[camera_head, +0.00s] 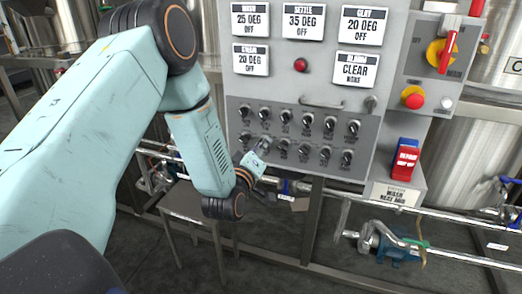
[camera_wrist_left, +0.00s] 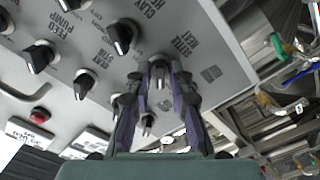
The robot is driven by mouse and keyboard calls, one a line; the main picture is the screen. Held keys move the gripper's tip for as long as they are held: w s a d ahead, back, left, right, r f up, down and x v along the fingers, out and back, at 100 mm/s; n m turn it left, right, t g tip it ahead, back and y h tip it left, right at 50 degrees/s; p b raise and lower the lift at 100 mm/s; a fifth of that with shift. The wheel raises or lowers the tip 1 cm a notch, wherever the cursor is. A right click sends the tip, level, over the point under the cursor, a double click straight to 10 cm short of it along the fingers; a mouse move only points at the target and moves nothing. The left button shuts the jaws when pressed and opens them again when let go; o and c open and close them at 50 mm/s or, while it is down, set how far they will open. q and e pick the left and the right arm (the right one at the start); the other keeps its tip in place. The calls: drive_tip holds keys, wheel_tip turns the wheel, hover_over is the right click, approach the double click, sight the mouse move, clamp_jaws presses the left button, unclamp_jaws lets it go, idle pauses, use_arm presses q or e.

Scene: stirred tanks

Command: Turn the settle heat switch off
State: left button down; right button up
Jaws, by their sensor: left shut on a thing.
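The switch panel (camera_head: 309,168) carries two rows of black knobs. In the left wrist view the settle heat switch (camera_wrist_left: 160,73) sits beside lettering that appears to read SETTLE HEAT. My left gripper (camera_wrist_left: 161,68) is shut on this switch, one dark finger on each side. In the head view my left gripper (camera_head: 262,147) is at the lower left knobs, partly covering them. The pointer's angle is mostly hidden by the fingers. A display that seems headed SETTLE (camera_head: 303,21) reads 35 DEG, OFF. My right gripper is not in view.
Other knobs sit close by, including the clay heat knob (camera_wrist_left: 122,36) and one below the feed stir lettering (camera_wrist_left: 85,84). A red emergency button (camera_head: 413,99) and a red-and-blue rocker switch (camera_head: 406,159) are at the right. Pipes and a small stool (camera_head: 190,203) stand below.

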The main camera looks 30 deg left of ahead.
use_arm(q)
drive_tip(key=shift+f+n+b, duration=0.1)
drive_tip(key=shift+n+b, duration=0.35)
drive_tip(key=shift+n, duration=0.85)
drive_tip(key=c, duration=1.4)
unclamp_jaws()
drive_tip(key=shift+s, duration=0.1)
drive_tip(key=shift+c, duration=0.2)
drive_tip(key=v, duration=1.2)
